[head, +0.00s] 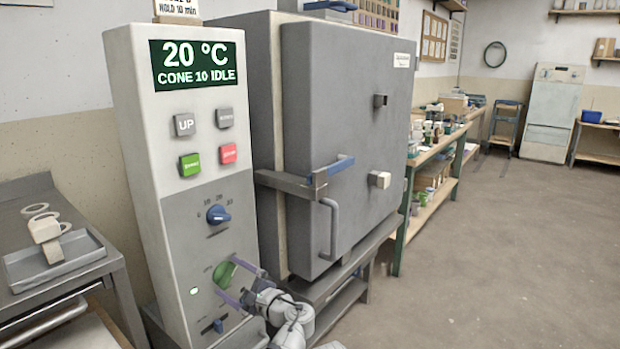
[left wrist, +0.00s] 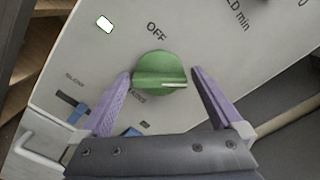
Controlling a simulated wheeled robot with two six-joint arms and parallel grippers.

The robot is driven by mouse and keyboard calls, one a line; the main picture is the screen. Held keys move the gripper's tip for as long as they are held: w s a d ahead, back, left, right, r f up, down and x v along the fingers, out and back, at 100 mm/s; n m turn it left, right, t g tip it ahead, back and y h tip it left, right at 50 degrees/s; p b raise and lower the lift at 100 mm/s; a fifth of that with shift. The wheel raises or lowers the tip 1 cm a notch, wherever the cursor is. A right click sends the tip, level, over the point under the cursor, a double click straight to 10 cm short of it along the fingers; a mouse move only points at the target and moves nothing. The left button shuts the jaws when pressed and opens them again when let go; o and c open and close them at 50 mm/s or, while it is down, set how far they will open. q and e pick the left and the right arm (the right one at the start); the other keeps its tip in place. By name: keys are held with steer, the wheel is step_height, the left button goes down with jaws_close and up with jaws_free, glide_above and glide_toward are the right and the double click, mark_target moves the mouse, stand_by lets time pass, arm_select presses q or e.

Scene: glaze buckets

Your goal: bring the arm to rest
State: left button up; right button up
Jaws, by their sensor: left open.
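My left gripper (head: 238,281) is at the lower part of the kiln control panel (head: 170,100). Its purple fingers stand open on either side of a green knob (head: 224,274), apart from it as far as I can tell. In the left wrist view, the fingers (left wrist: 158,88) flank the green knob (left wrist: 161,70), with a gap on each side. A pale line on the knob points right in that view, and "OFF" is printed near it. The panel display reads 20 °C, CONE 10 IDLE. My right gripper is not seen.
A closed grey kiln (head: 345,130) with a blue-ended latch bar and handle (head: 333,230) stands right of the panel. A blue dial (head: 218,214) sits above the knob. A metal cart (head: 40,215) with a tray (head: 90,250) is at left. The floor (head: 490,260) at right is clear.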

arm_select(q)
steer(key=n, duration=0.4)
steer(key=shift+a+f, duration=0.1)
steer(key=shift+f, duration=0.05)
steer(key=n, duration=0.5)
steer(key=shift+f, duration=0.1)
steer(key=n, duration=0.3)
steer(key=shift+f+n, duration=0.1)
steer(key=shift+n, duration=0.3)
steer(key=n, duration=0.4)
steer(key=shift+b, duration=0.35)
steer(key=shift+d, duration=0.2)
steer(key=shift+s, duration=0.1)
